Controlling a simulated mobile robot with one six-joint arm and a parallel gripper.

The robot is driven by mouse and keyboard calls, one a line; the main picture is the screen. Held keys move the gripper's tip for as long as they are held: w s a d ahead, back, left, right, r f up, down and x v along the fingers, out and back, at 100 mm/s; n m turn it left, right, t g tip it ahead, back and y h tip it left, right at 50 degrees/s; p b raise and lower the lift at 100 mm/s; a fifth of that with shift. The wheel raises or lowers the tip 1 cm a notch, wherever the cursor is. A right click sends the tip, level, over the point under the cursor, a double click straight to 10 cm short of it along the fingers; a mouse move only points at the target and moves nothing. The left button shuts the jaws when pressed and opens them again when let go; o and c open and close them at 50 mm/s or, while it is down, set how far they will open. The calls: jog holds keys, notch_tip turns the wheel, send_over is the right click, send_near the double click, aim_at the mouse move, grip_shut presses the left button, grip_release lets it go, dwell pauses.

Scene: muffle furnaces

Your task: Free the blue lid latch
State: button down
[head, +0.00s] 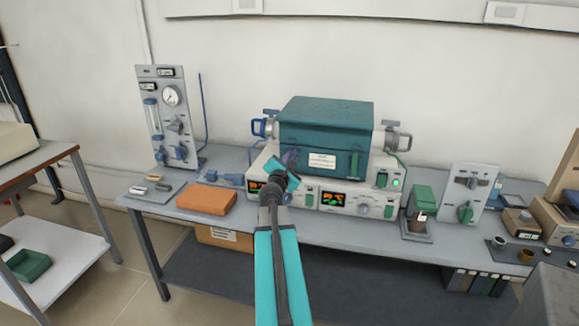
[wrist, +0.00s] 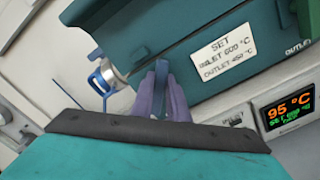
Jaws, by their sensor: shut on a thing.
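The furnace with a teal lid (head: 326,113) stands on the bench, and the lid looks closed. The blue lid latch (wrist: 161,70) shows as a narrow blue bar on the furnace front, left of the white label (wrist: 224,48). My gripper (wrist: 162,92) has its purple fingers shut on this latch, one on each side. In the head view my gripper (head: 290,157) is at the left of the furnace front, and my wrist hides most of the latch. A green latch (head: 355,164) hangs at the right of the furnace front.
A blue clamp (head: 259,127) sits on the left flange, close to my gripper. Lit displays (head: 333,199) are below; one reads 95 °C in the wrist view (wrist: 289,113). An orange-brown block (head: 207,201) lies left on the bench. A gas panel (head: 168,115) stands further left.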

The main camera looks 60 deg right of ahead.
jog(key=m+b, duration=0.3)
jog(key=b, duration=0.1)
jog(key=m+b, duration=0.3)
jog(key=b, duration=0.1)
jog(key=f+m+b, duration=0.1)
jog(key=m+b, duration=0.2)
jog(key=b, duration=0.1)
jog(key=shift+s+d+f+m, duration=0.1)
jog(key=shift+s+d+m, duration=0.2)
jog(key=shift+s, duration=0.1)
jog(key=shift+m, duration=0.3)
jog(key=c, duration=1.7)
grip_release()
jog(key=shift+a, duration=0.1)
jog(key=shift+a, duration=0.15)
